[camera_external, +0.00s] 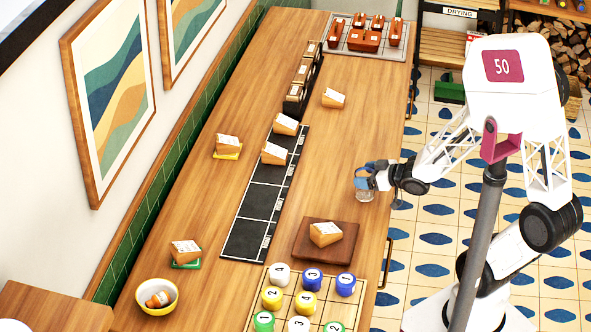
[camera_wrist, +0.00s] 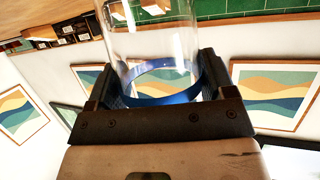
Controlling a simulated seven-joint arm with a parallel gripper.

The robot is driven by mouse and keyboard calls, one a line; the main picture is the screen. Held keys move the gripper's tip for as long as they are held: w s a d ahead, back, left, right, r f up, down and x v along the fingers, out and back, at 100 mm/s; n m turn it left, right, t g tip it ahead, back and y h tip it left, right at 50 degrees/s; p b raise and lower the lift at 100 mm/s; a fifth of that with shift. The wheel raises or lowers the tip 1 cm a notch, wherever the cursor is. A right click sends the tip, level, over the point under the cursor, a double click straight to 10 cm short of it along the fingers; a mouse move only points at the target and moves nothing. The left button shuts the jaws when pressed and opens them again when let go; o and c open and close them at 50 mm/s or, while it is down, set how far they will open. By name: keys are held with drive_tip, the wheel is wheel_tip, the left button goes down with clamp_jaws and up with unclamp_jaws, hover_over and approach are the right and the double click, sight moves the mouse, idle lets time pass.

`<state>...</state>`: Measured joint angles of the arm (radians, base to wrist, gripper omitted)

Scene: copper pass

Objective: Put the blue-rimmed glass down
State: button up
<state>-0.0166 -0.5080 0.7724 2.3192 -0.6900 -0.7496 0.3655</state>
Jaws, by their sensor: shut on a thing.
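The blue-rimmed glass (camera_external: 364,195) is clear and stands out below my gripper (camera_external: 366,177) near the counter's right edge. In the wrist view, the glass (camera_wrist: 150,42) sits between the two dark fingers of my gripper (camera_wrist: 157,80). The fingers are shut on it at its blue rim. That view is upside down, with the counter at the top, so the glass hangs rim up. I cannot tell whether its base touches the wooden counter (camera_external: 355,130).
A brown board (camera_external: 303,252) with a labelled wedge lies nearer the camera. A black marked strip (camera_external: 253,198) runs left of the glass. A grid (camera_external: 255,318) with numbered pieces is at the front. Bare counter lies around the glass.

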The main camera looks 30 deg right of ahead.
drive_tip(key=shift+f, duration=0.1)
drive_tip(key=o, duration=1.3)
drive_tip(key=shift+s+d+r, duration=0.25)
drive_tip(key=shift+s+r, duration=0.1)
drive_tip(key=shift+v, duration=5.55)
